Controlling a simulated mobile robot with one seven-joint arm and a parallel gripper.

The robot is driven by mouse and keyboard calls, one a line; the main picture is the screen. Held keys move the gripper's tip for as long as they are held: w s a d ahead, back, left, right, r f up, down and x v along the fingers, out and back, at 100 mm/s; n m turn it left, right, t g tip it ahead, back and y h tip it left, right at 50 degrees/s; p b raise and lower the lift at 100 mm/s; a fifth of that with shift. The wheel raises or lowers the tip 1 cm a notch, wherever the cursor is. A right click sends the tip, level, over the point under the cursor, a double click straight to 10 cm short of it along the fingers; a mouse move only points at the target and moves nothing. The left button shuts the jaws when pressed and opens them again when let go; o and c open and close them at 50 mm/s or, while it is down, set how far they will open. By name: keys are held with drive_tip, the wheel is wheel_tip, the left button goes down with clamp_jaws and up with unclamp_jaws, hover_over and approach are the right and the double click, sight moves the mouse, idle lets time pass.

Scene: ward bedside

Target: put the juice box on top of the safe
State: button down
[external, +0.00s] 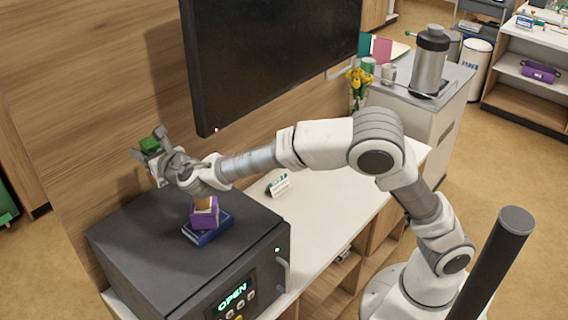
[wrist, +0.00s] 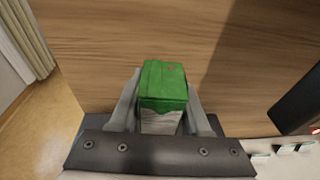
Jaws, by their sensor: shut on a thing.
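My gripper (external: 152,155) is shut on a green and white juice box (external: 150,143). The juice box also shows in the wrist view (wrist: 163,84), between the two fingers, its green part turned to the camera. In the external view my gripper holds it up above the far left part of the safe, near the wooden wall. The safe (external: 145,245) is a dark grey box with a keypad and a lit "OPEN" display on its front. The juice box is apart from the safe's top.
On the safe's top a blue book or box (external: 208,229) lies under a purple box (external: 205,214), with an orange-brown item above, partly hidden by my arm. A dark screen (external: 270,60) hangs on the wall. A small white card (external: 278,184) stands on the white counter (external: 330,210).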

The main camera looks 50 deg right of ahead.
drive_tip(key=shift+n+y, duration=0.4)
drive_tip(key=shift+y, duration=0.2)
drive_tip(key=w+f+b, duration=0.1)
drive_tip(key=f, duration=0.3)
drive_tip(key=w+a+f, duration=0.1)
drive_tip(key=f, duration=0.3)
drive_tip(key=w+a+f+b, duration=0.1)
drive_tip(key=w+f, duration=0.1)
drive_tip(key=f, duration=0.2)
drive_tip(key=shift+a+f+b, duration=0.15)
drive_tip(key=shift+f+b, duration=0.05)
drive_tip(key=shift+b, duration=0.15)
drive_tip(key=shift+f, duration=0.2)
drive_tip(key=shift+c, duration=1.8)
unclamp_jaws()
drive_tip(key=shift+r, duration=0.1)
